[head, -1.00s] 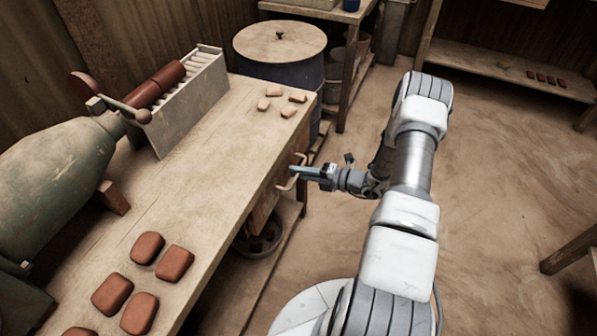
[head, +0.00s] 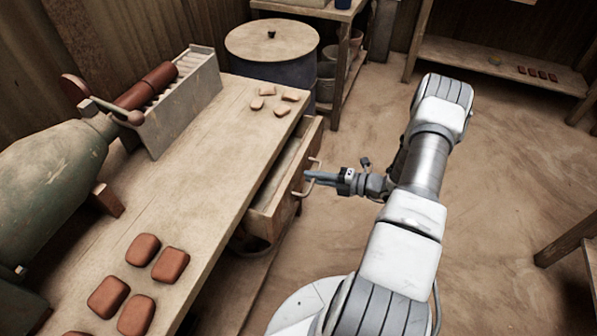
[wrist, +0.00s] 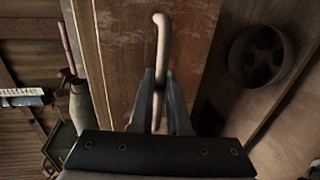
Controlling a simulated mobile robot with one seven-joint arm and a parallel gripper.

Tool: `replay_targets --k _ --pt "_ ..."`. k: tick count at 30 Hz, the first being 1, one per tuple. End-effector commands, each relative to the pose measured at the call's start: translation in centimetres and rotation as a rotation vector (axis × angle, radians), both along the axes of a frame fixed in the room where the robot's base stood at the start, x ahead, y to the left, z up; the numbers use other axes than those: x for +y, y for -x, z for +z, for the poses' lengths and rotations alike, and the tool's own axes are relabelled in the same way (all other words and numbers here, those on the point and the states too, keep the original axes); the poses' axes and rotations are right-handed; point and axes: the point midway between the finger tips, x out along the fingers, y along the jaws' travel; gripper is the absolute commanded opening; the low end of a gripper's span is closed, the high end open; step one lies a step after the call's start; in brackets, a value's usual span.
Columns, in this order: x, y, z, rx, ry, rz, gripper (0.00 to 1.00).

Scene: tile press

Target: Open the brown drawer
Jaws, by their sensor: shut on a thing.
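The brown drawer (head: 274,212) sits under the right side of the long wooden bench and stands partly pulled out, with its inside showing from above. Its curved handle (head: 309,181) is on the front face. My gripper (head: 310,177) is shut on the handle, reaching in from the right. In the wrist view, the two fingers of my gripper (wrist: 157,95) lie on either side of the pale handle bar (wrist: 161,40), in front of the brown drawer front (wrist: 135,50).
The bench top (head: 190,165) carries brown tiles (head: 170,265), paler tiles (head: 268,98) and a green press (head: 50,180). A lidded barrel (head: 272,50) stands beyond the bench. A bowl (wrist: 262,55) shows at right in the wrist view.

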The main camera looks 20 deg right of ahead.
Motion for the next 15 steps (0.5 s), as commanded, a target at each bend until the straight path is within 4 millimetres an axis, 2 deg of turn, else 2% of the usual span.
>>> replay_targets --k 3,15 --pt "-2.7 2.5 -0.1 0.001 0.002 -0.007 0.0" --pt "-10.2 10.2 -0.2 0.001 0.002 -0.005 0.0"
